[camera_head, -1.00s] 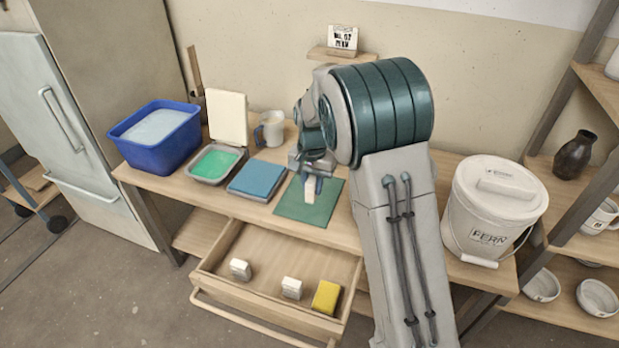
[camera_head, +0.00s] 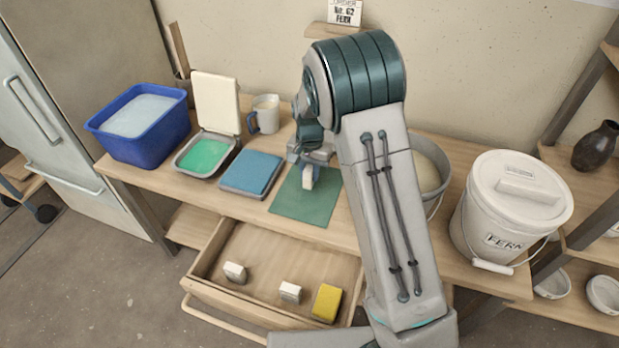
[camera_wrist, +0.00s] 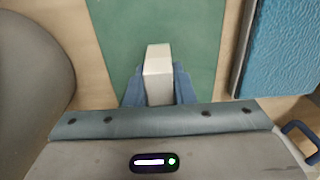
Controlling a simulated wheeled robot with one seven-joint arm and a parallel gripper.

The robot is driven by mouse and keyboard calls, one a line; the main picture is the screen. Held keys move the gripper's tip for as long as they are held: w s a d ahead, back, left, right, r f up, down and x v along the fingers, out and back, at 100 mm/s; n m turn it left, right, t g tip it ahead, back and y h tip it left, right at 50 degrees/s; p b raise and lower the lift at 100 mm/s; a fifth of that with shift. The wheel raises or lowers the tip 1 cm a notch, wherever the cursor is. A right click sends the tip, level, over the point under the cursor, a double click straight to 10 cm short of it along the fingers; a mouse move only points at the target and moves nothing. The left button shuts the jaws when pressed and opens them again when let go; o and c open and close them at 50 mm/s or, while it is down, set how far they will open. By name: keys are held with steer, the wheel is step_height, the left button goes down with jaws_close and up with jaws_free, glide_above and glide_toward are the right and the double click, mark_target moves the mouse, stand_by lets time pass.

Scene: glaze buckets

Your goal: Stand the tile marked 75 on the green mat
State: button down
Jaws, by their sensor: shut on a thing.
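A small white tile (camera_wrist: 157,72) is between the two blue fingers of my gripper (camera_wrist: 158,88) in the wrist view. The gripper is shut on it. In the head view the tile (camera_head: 308,181) hangs from my gripper (camera_head: 309,170) over the back part of the green mat (camera_head: 305,205). I cannot tell whether the tile touches the mat. No number can be read on it. The mat (camera_wrist: 110,30) also shows under the tile in the wrist view.
A blue sponge tray (camera_head: 251,172) lies left of the mat, with an open tray of green glaze (camera_head: 207,154), a blue tub (camera_head: 150,135) and a mug (camera_head: 265,113) beyond. An open drawer (camera_head: 262,262) in front holds two whitish blocks and a yellow one (camera_head: 327,301). A FERN bucket (camera_head: 505,210) stands right.

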steer(key=shift+f, duration=1.25)
steer(key=shift+f, duration=0.2)
steer(key=c, duration=1.2)
jaws_free()
steer(key=shift+c, duration=0.2)
steer(key=shift+r, duration=0.1)
